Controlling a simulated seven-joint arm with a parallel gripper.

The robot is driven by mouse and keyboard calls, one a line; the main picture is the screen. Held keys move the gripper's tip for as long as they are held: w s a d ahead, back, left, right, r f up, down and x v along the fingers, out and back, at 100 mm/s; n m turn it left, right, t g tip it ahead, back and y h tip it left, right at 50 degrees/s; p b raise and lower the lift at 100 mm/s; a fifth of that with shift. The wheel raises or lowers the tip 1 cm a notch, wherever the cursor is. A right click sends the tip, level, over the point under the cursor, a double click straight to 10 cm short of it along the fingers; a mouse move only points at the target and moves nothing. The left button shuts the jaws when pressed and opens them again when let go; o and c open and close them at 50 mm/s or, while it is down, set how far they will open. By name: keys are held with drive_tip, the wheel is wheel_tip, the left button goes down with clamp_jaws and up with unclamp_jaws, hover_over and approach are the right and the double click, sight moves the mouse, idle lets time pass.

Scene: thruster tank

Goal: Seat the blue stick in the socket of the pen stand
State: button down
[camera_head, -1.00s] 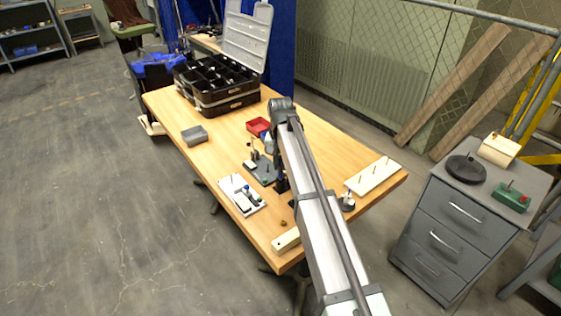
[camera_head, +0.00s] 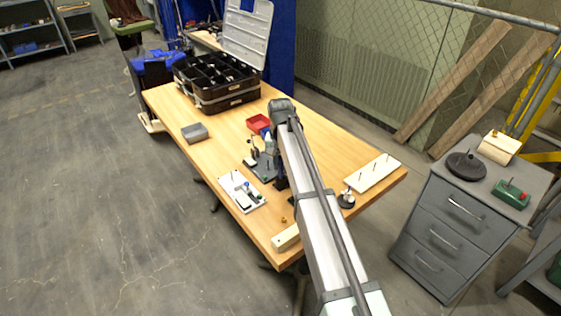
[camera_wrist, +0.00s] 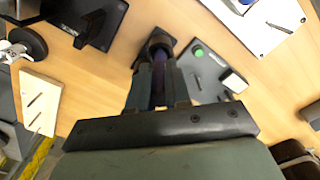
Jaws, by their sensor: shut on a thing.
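In the wrist view my gripper (camera_wrist: 157,92) is shut on the blue stick (camera_wrist: 158,84), a dark blue-purple shaft between the fingers. Just beyond the fingertips is a small dark stand with a round collar (camera_wrist: 159,42), which appears to be the pen stand. The stick lines up with this collar, but I cannot tell whether its far end is inside or only above it. In the head view my forearm hides the stick and most of the stand.
A grey plate with a green disc (camera_wrist: 198,52) and white block lies close beside the stand. A white board with pegs (camera_wrist: 40,103) lies on the table's other side. A red tray (camera_head: 258,121), grey box (camera_head: 194,133) and open black case (camera_head: 214,78) stand farther back.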

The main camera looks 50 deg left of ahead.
drive_tip(key=shift+f, duration=1.3)
idle(0.8)
drive_tip(key=c, duration=1)
unclamp_jaws()
wheel_tip(320, 180, up, 18)
drive_tip(key=shift+f, duration=0.1)
idle(1.0)
